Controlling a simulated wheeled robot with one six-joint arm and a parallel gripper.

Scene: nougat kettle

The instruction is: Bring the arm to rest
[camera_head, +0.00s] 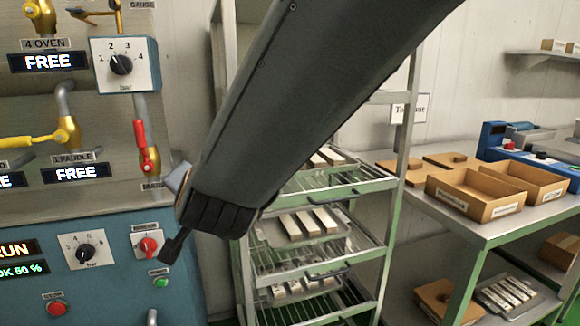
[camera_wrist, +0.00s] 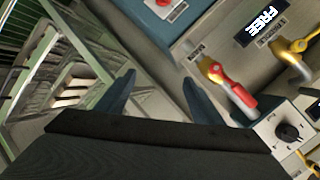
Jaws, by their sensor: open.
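My arm reaches in from the top of the head view, dark grey, slanting down left. My gripper (camera_head: 168,217) is at its lower end in front of the control panel. Its two fingers stand apart and nothing is visible between them; the wrist view shows them (camera_wrist: 157,98) open too. The red rotary knob (camera_head: 149,243) is just left of the lower finger in the head view. The red-handled valve (camera_head: 141,140) is above the gripper; in the wrist view it (camera_wrist: 227,88) lies right of the fingers. I cannot tell whether any finger touches the panel.
A green rack (camera_head: 385,215) with trays stands behind my arm. A bench (camera_head: 532,218) with cardboard boxes is right.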

